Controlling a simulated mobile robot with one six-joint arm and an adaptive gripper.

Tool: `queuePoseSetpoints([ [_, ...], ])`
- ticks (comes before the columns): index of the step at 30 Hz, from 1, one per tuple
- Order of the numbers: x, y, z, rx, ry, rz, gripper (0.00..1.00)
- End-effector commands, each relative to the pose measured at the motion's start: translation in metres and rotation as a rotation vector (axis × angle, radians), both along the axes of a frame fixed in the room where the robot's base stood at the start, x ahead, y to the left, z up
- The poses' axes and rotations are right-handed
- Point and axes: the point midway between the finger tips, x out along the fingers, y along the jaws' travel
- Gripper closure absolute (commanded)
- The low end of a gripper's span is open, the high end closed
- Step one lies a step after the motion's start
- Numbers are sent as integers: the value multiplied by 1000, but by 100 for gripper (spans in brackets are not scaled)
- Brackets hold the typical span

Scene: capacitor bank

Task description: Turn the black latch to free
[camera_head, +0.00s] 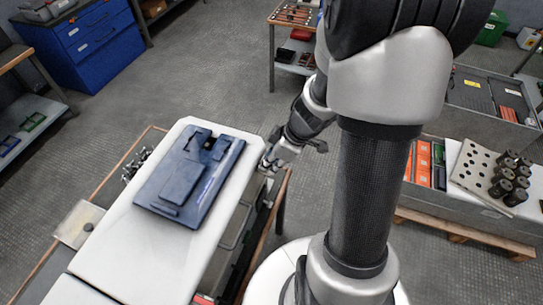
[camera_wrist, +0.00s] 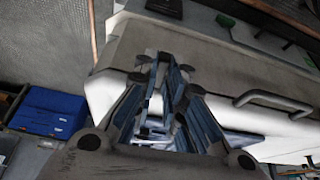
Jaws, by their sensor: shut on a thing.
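My gripper (camera_head: 270,158) is at the right edge of the white-topped cabinet (camera_head: 232,200) in the head view. In the wrist view my gripper (camera_wrist: 166,72) has its fingertips close together against the edge of the white cabinet (camera_wrist: 215,62). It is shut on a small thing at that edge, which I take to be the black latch. The latch is hidden by the fingers, and its angle cannot be told. A dark blue panel (camera_head: 172,185) with a raised block lies flat on the cabinet top, left of my gripper.
A grey bar handle (camera_wrist: 275,100) sticks out of the cabinet front, right of my fingers. A blue drawer chest (camera_head: 95,45) stands at the back left. A bench with black cylinders (camera_head: 510,180) is at the right. The grey floor behind the cabinet is clear.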

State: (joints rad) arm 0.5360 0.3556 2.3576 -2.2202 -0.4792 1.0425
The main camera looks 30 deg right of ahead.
Motion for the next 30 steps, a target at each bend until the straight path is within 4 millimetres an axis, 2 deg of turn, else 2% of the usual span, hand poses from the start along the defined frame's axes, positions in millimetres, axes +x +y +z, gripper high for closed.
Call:
queuePoseSetpoints([
  [1, 1, 0, 8, 3, 2, 12, 100],
  [4, 1, -1, 8, 1, 1, 43, 100],
  [21, 3, -3, 6, -6, -1, 299, 100],
  [30, 3, -3, 1, -6, -4, 341, 100],
])
